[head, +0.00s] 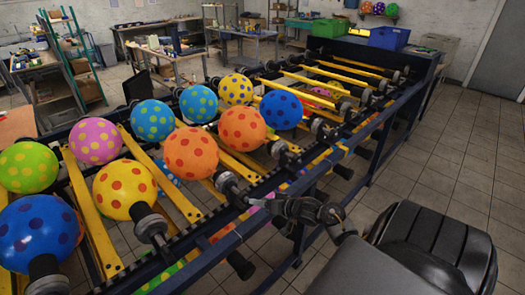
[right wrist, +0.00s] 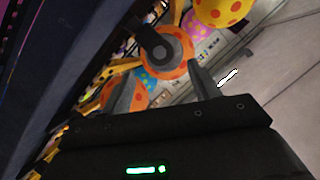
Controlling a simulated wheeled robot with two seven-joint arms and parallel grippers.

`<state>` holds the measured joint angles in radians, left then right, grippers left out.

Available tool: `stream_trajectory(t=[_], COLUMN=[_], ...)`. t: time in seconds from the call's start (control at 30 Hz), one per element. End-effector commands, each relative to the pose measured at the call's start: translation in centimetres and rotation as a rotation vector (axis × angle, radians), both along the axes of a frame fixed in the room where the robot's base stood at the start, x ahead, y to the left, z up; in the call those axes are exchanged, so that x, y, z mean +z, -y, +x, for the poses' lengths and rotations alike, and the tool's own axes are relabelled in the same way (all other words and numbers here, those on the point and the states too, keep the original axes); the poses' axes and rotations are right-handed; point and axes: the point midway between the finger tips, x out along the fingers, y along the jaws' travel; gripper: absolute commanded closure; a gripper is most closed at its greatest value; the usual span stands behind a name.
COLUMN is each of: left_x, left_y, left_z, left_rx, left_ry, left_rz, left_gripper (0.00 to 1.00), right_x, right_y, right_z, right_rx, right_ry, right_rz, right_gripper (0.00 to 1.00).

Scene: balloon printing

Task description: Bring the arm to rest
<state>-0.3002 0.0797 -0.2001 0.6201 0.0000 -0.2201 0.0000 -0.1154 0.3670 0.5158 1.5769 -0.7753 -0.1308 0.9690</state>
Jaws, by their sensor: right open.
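My right gripper (head: 262,203) reaches in from the lower right to the near rail of the balloon rack (head: 225,240). In the right wrist view its two fingers (right wrist: 163,84) are spread apart, with nothing seen held between them. Beyond them shows a round dark roller end (right wrist: 157,46) in front of an orange dotted balloon (right wrist: 183,55). In the head view, the orange dotted balloons (head: 190,153) and (head: 242,129) sit on the rack beyond the gripper. My left gripper is not in view.
More dotted balloons stand on the rack: blue (head: 40,235), yellow (head: 125,190), green (head: 29,167) and purple (head: 95,141). Dark roller ends (head: 228,182) stick out along the near rail. Bare tiled floor (head: 440,165) lies to the right. Workbenches and bins (head: 389,38) stand behind.

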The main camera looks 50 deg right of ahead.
Motion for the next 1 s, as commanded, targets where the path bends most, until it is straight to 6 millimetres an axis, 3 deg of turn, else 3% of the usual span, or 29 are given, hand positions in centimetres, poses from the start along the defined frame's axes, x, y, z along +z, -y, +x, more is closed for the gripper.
stream_trajectory(t=[0.4,0.57,0.67,0.77,1.0], left_x=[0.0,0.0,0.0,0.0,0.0], left_y=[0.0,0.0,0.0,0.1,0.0], left_z=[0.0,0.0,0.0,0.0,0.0], left_rx=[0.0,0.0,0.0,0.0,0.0], left_ry=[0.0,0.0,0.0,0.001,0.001], left_rz=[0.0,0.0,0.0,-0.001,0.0], left_gripper=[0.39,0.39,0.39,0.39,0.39], right_x=[-0.1,-1.7,-3.5,-4.6,-4.0], right_y=[-0.1,-2.2,-5.5,-9.6,-16.1], right_z=[0.0,-1.2,-3.6,-7.5,-15.8], right_rx=[0.001,0.009,0.028,0.066,0.182], right_ry=[-0.002,-0.072,-0.182,-0.32,-0.566], right_rz=[-0.003,-0.128,-0.307,-0.484,-0.648], right_gripper=[0.39,0.39,0.39,0.39,0.39])
